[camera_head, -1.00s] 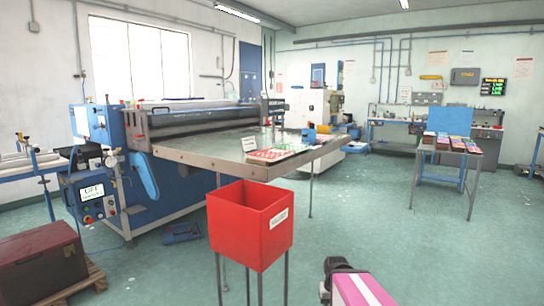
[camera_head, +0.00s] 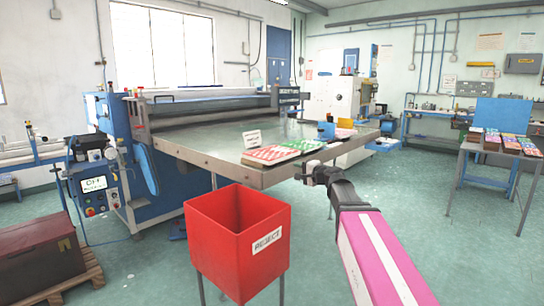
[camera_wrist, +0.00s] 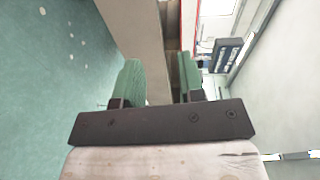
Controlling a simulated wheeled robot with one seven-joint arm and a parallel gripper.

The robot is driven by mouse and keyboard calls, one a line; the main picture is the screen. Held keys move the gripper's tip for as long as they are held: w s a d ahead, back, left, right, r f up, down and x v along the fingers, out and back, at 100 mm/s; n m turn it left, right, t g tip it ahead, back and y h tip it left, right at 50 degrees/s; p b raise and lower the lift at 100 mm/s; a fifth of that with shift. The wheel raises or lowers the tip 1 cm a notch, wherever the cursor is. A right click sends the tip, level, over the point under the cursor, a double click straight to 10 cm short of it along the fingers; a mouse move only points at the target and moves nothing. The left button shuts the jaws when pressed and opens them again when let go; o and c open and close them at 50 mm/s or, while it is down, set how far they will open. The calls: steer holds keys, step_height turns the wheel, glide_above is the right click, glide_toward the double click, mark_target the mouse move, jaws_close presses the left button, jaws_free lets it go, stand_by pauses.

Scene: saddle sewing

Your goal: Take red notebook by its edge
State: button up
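A red-and-white patterned notebook (camera_head: 268,155) lies flat near the front edge of the large machine table. A green-and-white one (camera_head: 302,146) lies against its right side. My gripper (camera_head: 308,171) is beside the table's front edge, to the right of the red notebook and a little lower in the picture. In the wrist view its two green fingers (camera_wrist: 160,78) are well apart, with the grey table edge (camera_wrist: 148,40) showing between and beyond them. A thin red strip shows near the right finger; I cannot tell if it is the notebook. I see nothing held.
A red bin labelled REJECT (camera_head: 238,240) stands in front of the table, left of my arm. A small white sign (camera_head: 252,138) stands behind the notebooks. A side table (camera_head: 500,150) with several notebooks stands at right.

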mark_target(285, 158)
steer(key=shift+m+t, duration=0.4)
steer(key=w+a+r, duration=0.2)
steer(key=w, duration=0.1)
steer(key=w+a+r, duration=0.1)
steer(key=shift+w+a, duration=0.35)
steer(key=shift+s+a+x, duration=0.15)
steer(key=shift+x, duration=1.2)
steer(key=shift+s+a+x, duration=0.15)
steer(key=shift+a+x, duration=0.05)
steer(key=shift+x, duration=1.15)
jaws_close()
